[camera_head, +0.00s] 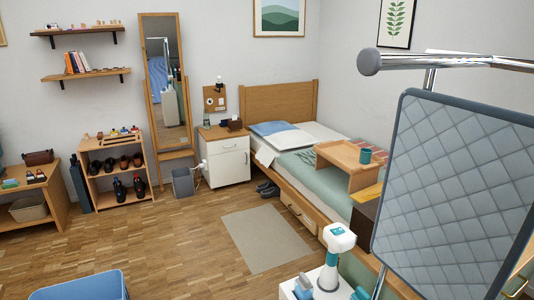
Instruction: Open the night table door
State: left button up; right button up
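The night table (230,170) stands against the back wall, between the tall mirror and the bed. It has a wooden top and side and a white front. The door looks shut. A dark brown box (235,125) and a small bottle stand on its top. I can make out neither of my grippers in this view.
The bed (300,138) stands right of the night table, with dark shoes beside it. A grey bin (183,183) stands to its left. A rug (265,238) lies on open floor. A grey quilted panel (455,190) with a chrome rail blocks the right foreground. A blue tub (85,287) is lower left.

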aim_at(228, 169)
jog(key=i+j+u, duration=0.15)
jog(key=i, duration=0.25)
jog(key=i+j+u, duration=0.2)
jog(key=i, duration=0.2)
jog(key=i+j, duration=0.1)
jog(key=i, duration=1.3)
jog(key=i+z, duration=0.3)
jog(key=i, duration=0.45)
jog(key=i+z, duration=0.35)
jog(key=i, duration=0.4)
jog(key=i+j+z, duration=0.2)
jog(key=i, duration=1.35)
jog(key=i+l, duration=0.15)
jog(key=i, duration=0.15)
jog(key=i+l+u, duration=0.1)
jog(key=i, duration=0.2)
